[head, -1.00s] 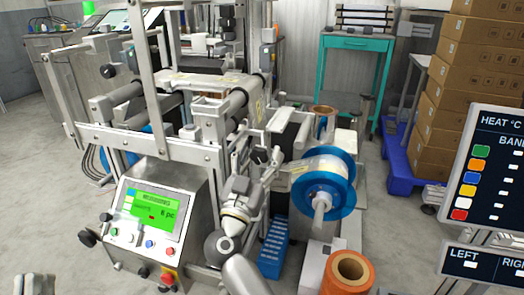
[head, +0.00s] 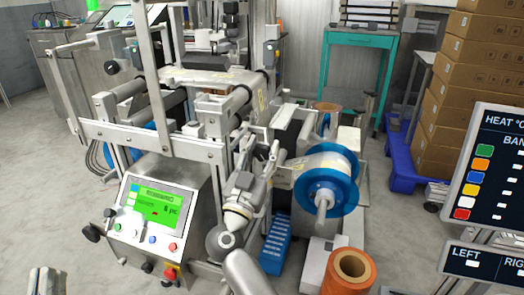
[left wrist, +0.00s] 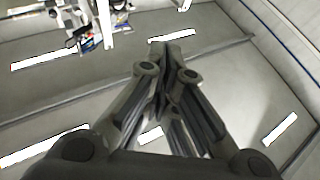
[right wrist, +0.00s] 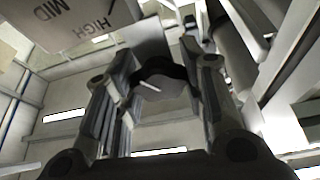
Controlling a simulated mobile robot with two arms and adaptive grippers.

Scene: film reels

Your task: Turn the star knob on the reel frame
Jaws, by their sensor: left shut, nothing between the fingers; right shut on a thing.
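The black star knob (right wrist: 160,78) sits between the two fingers of my right gripper (right wrist: 158,85) in the right wrist view. The fingers are shut on it from both sides. In the head view my right gripper (head: 268,160) reaches up to the side of the reel frame (head: 280,125), left of the blue reel (head: 325,180); its fingers largely hide the knob there. My left gripper (head: 47,281) is at the bottom left of the head view, well away from the frame. In the left wrist view its fingers (left wrist: 167,62) are together and empty.
The control box (head: 153,215) with a green screen stands left of my right arm. A blue ribbed box (head: 276,242) and an orange roll (head: 350,272) are low on the right. A heat panel (head: 490,180) is at the right edge. Open floor lies at left.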

